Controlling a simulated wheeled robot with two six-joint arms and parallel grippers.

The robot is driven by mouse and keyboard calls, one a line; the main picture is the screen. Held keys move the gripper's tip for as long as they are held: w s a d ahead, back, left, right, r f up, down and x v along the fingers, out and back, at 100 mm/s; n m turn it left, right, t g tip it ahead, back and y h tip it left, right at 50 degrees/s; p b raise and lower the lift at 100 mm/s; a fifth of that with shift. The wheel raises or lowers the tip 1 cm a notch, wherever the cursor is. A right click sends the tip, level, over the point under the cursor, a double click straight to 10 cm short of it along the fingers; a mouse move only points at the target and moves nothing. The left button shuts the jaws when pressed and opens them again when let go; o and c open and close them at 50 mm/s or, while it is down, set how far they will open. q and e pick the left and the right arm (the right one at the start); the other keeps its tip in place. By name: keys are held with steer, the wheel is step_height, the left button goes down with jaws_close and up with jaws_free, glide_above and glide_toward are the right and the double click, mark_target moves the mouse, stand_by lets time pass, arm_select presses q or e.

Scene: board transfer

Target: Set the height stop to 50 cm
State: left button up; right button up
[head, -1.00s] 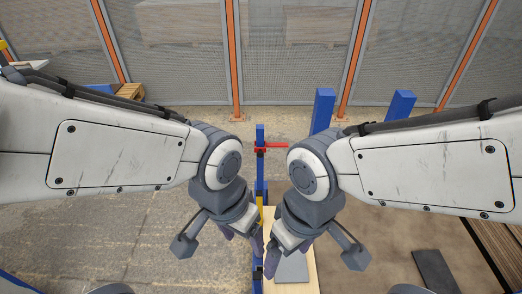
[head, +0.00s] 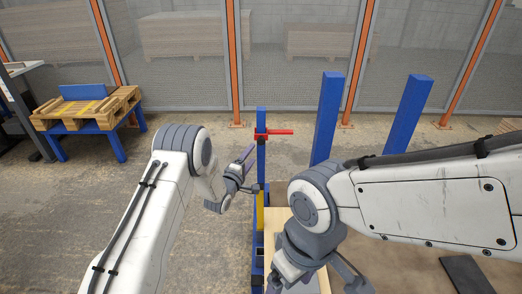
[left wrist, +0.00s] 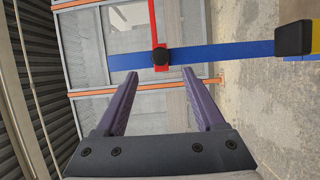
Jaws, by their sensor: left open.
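The height stop is a red bar (head: 279,132) on an upright blue post (head: 261,152), sticking out to the right near the top. In the left wrist view the red bar (left wrist: 154,22) meets the blue post (left wrist: 225,51) at a round black knob (left wrist: 160,57). My left gripper (head: 253,169) is open and empty, just left of the post and below the red bar. In the left wrist view the knob lies ahead, between the lines of the two fingers and apart from them. My right gripper (head: 277,281) is low beside the post; its jaws are not clear. I can read no height scale.
A light wooden surface (head: 278,222) lies right of the post's foot. Two thick blue columns (head: 327,118) stand behind on the right. A wooden pallet (head: 75,106) sits on a blue stand at the left. Mesh fencing closes the back. The floor at left is clear.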

mark_target(260, 143)
arm_select(q)
steer(key=b+x, duration=0.2)
steer(key=x, duration=0.8)
steer(key=shift+w, duration=0.2)
jaws_close()
steer(key=shift+f, duration=0.1)
stand_by(1.1)
